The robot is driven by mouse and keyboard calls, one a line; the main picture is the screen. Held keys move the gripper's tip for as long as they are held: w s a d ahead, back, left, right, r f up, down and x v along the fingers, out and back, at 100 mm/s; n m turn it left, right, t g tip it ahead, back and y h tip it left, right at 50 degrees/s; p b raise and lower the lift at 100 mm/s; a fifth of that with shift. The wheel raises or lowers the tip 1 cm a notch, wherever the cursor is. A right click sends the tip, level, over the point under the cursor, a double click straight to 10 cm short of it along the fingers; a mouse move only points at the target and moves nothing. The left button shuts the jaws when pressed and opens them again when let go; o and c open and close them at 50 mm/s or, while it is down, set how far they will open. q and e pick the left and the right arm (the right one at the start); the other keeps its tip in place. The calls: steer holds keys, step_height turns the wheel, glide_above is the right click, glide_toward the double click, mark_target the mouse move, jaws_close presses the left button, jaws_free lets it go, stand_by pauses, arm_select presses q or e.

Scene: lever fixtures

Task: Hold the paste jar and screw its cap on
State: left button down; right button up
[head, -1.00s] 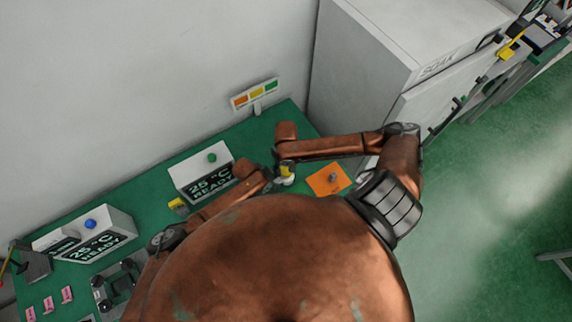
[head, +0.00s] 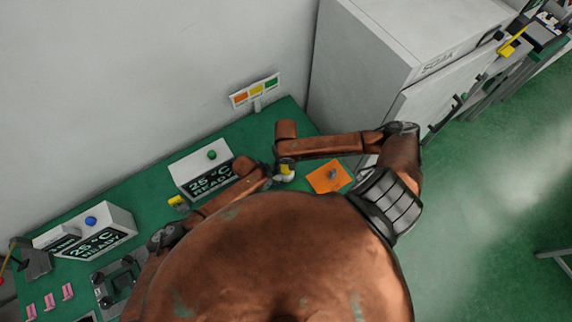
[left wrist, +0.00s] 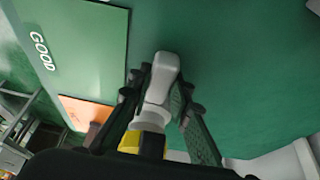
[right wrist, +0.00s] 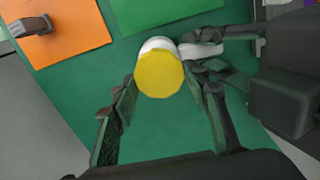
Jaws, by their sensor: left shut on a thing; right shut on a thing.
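The white paste jar shows small in the head view (head: 287,179), with its yellow cap (head: 286,169) on top. In the right wrist view the round yellow cap (right wrist: 160,75) sits over the white jar (right wrist: 158,44). My right gripper (right wrist: 163,80) has its fingers on either side of the cap and is shut on it. My left gripper (left wrist: 166,90) is shut on the jar's pale grey-white part (left wrist: 165,68), which sticks out to one side in the right wrist view. The seam between cap and jar is mostly hidden, so I cannot tell how tight the cap is.
An orange pad (head: 328,178) with a grey knob-like piece lies right of the jar. A READY display box (head: 200,170) stands to the left, and another display box (head: 97,232) is farther left. A white cabinet (head: 375,50) stands behind right. A tricolour sign (head: 255,91) stands at the back.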

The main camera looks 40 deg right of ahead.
mark_target(286, 166)
steer(key=shift+f, duration=1.15)
stand_by(0.6)
steer(key=o, duration=0.8)
steer(key=shift+r, duration=0.1)
steer(key=shift+r, duration=3.9)
steer(key=shift+o, duration=0.2)
